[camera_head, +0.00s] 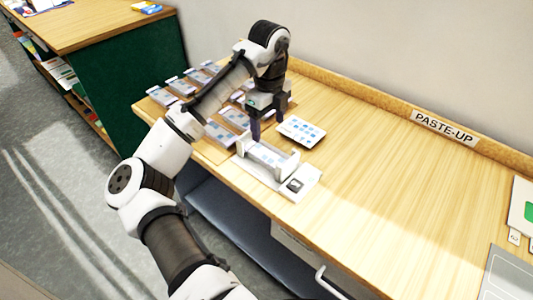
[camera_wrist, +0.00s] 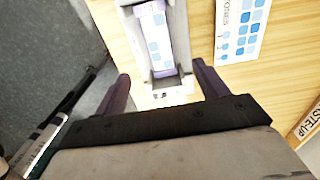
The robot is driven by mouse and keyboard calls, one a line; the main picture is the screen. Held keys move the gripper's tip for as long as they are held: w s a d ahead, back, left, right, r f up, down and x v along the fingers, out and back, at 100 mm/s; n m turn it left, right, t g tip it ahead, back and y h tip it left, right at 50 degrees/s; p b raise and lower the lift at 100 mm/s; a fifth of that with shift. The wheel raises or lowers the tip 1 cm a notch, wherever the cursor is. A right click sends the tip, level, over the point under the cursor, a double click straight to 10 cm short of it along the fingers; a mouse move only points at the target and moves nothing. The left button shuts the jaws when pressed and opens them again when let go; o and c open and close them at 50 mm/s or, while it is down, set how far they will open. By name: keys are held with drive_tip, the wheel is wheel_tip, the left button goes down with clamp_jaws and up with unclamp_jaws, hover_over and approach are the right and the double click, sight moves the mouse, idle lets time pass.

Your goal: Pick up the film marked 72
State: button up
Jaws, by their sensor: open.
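No number 72 is legible on any film. Several white film pieces with blue squares (camera_head: 238,118) lie in rows at the left end of the wooden table. One blue-squared piece (camera_head: 268,154) sits in a white holder (camera_head: 306,186) near the front edge; it also shows in the wrist view (camera_wrist: 156,35), with a purple part at its near end. My gripper (camera_head: 267,124) is open above the table, just behind the holder. My arm hides some of the pieces.
A white card with blue squares (camera_head: 301,131) lies flat right of my gripper. A "PASTE-UP" sign (camera_head: 444,127) is on the back ledge. A grey panel (camera_head: 508,275) lies at the far right. The middle of the table is clear. A green-sided cabinet (camera_head: 125,80) stands at left.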

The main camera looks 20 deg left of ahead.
sight(267, 154)
drive_tip(key=f+p, duration=0.2)
drive_tip(key=f, duration=0.7)
drive_tip(key=shift+a, duration=0.2)
drive_tip(key=shift+c, duration=0.2)
drive_tip(key=c, duration=1.1)
